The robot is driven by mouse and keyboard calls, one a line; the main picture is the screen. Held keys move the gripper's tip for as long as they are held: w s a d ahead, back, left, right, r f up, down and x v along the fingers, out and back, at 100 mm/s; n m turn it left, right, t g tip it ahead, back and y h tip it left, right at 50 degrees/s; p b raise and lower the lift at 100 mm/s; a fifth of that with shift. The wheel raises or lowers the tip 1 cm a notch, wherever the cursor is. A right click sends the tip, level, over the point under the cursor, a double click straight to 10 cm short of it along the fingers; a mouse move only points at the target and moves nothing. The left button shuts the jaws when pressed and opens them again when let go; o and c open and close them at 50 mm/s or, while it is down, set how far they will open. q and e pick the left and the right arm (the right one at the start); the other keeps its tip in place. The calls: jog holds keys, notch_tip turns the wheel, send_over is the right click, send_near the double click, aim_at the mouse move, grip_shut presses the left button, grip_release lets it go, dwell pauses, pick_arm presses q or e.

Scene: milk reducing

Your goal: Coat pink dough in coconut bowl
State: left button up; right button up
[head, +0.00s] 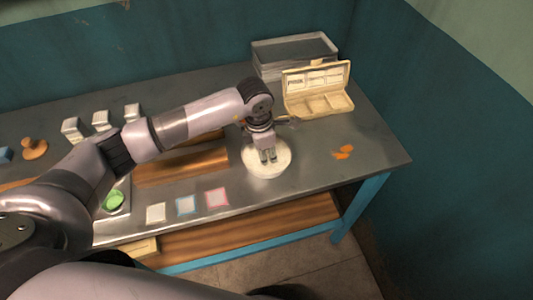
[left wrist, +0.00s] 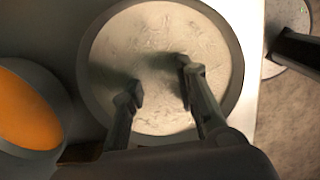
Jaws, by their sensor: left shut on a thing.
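The round white coconut bowl (head: 252,168) stands near the front right of the table. Its pale, crumbly contents (left wrist: 160,35) fill the left wrist view. My left gripper (head: 268,158) points down into the bowl. In the left wrist view its two dark fingers (left wrist: 158,82) are a little apart, with their tips over the coconut. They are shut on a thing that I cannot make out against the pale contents. No pink dough can be told apart in either view. My right gripper is not in view.
A cream case (head: 318,104) lies open behind the bowl, before a grey tray (head: 293,53). Small squares (head: 187,206) lie front left. A grey-rimmed round container with orange inside (left wrist: 25,112) is beside the bowl in the wrist view.

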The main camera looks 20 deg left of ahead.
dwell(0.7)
pick_arm(q)
jog(key=shift+s+d+b, duration=0.2)
jog(key=shift+d+b, duration=0.05)
jog(key=shift+b, duration=0.15)
jog(key=shift+d, duration=0.1)
jog(key=shift+w+d+b, duration=0.1)
jog(key=shift+d+b, duration=0.05)
jog(key=shift+b, duration=0.15)
jog(key=shift+w+d+b, duration=0.1)
jog(key=shift+w+b, duration=0.35)
jog(key=shift+b, duration=0.2)
jog(key=shift+w+a+b, duration=0.15)
jog(key=shift+a+b, duration=0.1)
jog(key=shift+b, duration=0.05)
jog(key=shift+a, duration=0.15)
